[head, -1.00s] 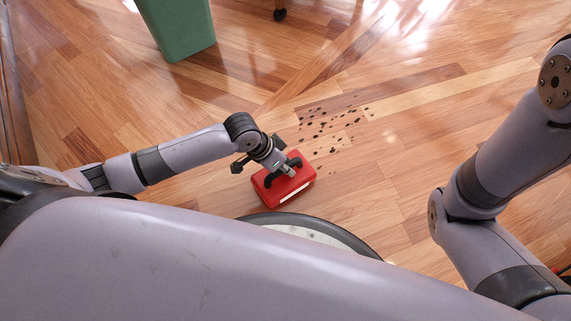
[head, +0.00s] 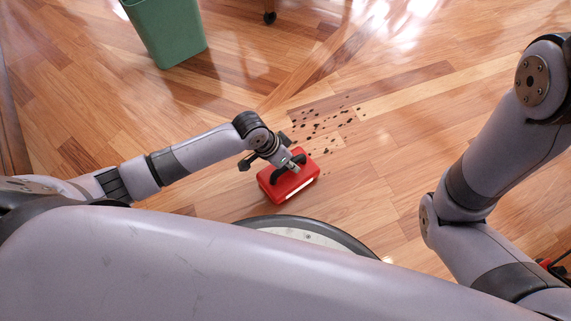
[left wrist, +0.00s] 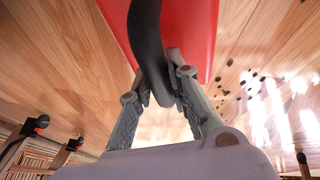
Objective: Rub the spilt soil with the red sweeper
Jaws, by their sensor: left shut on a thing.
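The red sweeper (head: 306,181) is a red block with a black handle, at the near edge of the soil in the head view. My left gripper (head: 287,164) is shut on its black handle. In the left wrist view the fingers (left wrist: 165,95) close around the handle, with the red body (left wrist: 197,25) behind it. Whether the sweeper touches the floor is hard to tell. The spilt soil (head: 322,124) is a patch of scattered dark crumbs just beyond the sweeper. Some crumbs (left wrist: 248,82) also show right of the sweeper in the left wrist view.
A green bin (head: 170,32) stands on the wooden floor at the upper left. The floor around the soil is clear. My right arm is at the right.

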